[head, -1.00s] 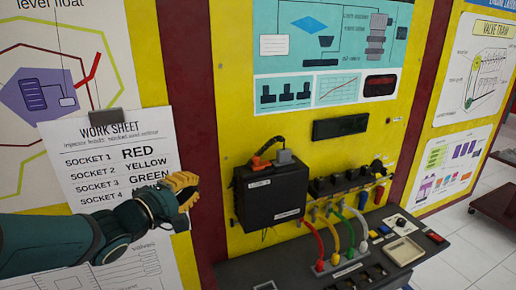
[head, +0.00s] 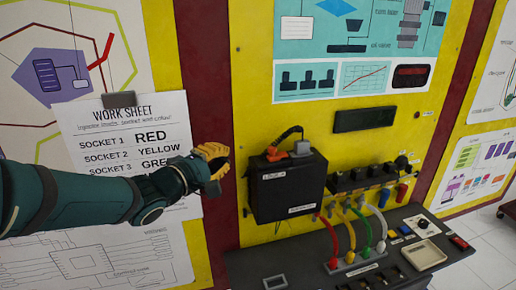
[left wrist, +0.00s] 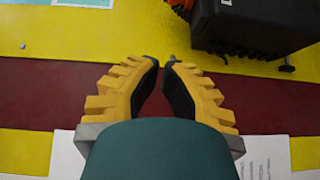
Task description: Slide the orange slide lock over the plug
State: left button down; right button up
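The orange slide lock (head: 273,154) is on top of the black box (head: 287,187), which hangs on the yellow panel. A grey plug (head: 302,149) stands beside it to the right, and a black cable arches up between them. My left gripper (head: 221,160) has yellow fingers and is left of the box, apart from it. In the left wrist view, the gripper (left wrist: 163,63) is empty, with a narrow gap between its fingertips. The black box shows at the upper right there, with a bit of orange at its left edge. My right gripper is out of view.
A worksheet (head: 130,127) hangs behind my left arm. A dark red post (head: 222,225) runs between the boards. Right of the box, coloured cables rise from a dark bench (head: 340,272) to a row of sockets. The space between my gripper and the box is clear.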

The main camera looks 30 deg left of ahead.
aim_at(268, 155)
pick_arm(q)
jog(key=shift+w+d+f+b, duration=0.15)
jog(key=shift+w+d, duration=0.45)
jog(key=shift+w, duration=1)
jog(key=shift+w+d+b, duration=0.3)
jog(key=shift+w+d, duration=0.25)
jog(key=shift+w, duration=1.05)
jog(key=shift+w+d+f+b, duration=0.15)
jog(key=shift+w+d, duration=0.45)
jog(key=shift+w, duration=1)
jog(key=shift+w+d+b, duration=0.5)
jog(key=shift+w+d, duration=0.4)
jog(key=shift+w, duration=0.15)
jog(key=shift+r, duration=0.1)
jog(key=shift+s, duration=0.1)
